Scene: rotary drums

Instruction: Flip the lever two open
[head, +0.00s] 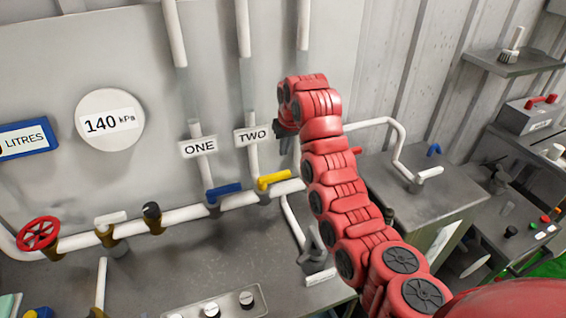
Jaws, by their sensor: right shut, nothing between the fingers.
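The TWO sign (252,136) is on a vertical pipe. Below it, the yellow lever (273,181) sits on a valve of the white horizontal pipe, its handle lying roughly along that pipe. To its left, the blue lever (223,191) under the ONE sign (199,147) lies the same way. My right gripper (284,132) is above and slightly right of the yellow lever, apart from it in the picture. It is shut and empty, dark, and partly covered by my red right arm. My left gripper is out of view.
A red handwheel (38,233) and a black-capped valve (153,215) are on the pipe at left. A 140 kPa gauge (108,117) is on the wall. A grey cabinet (415,185) with a bent white pipe stands right of my arm. A knob panel (222,303) is in front.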

